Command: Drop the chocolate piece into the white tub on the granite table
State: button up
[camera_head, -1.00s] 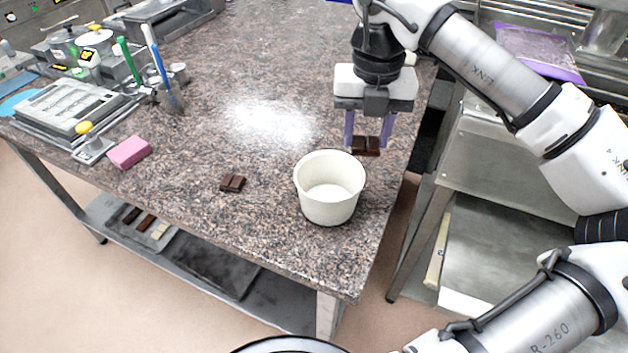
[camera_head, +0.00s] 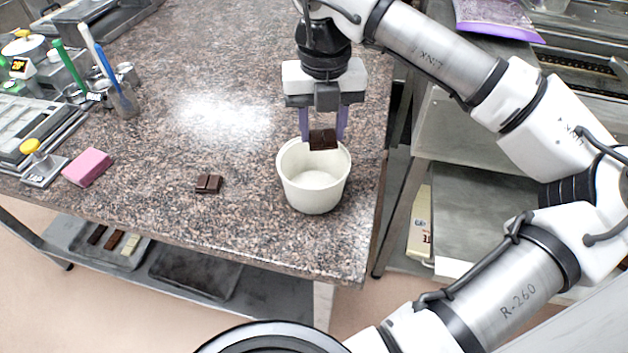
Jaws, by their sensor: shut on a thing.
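The white tub (camera_head: 314,193) stands upright on the granite table (camera_head: 250,225) near its front right corner. Its visible inside looks empty. My gripper (camera_head: 323,138) points down with its purple fingers shut on a dark chocolate piece (camera_head: 323,140). The piece shows in front of the tub's back rim, at or above the tub's opening; its exact height is hard to tell. A second dark chocolate piece (camera_head: 209,184) lies on the granite to the left of the tub.
A pink block (camera_head: 87,167) and a scale with a yellow knob (camera_head: 40,165) lie at the left. A holder with green and blue tools (camera_head: 122,100) stands behind them. A lower shelf carries trays (camera_head: 195,272). The granite around the tub is clear.

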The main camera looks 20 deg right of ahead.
jog(key=shift+f+b, duration=0.5)
jog(key=shift+f, duration=0.9)
jog(key=o, duration=1)
jog(key=shift+o, duration=0.2)
notch_tip(320, 180, up, 14)
jog(key=b, duration=0.1)
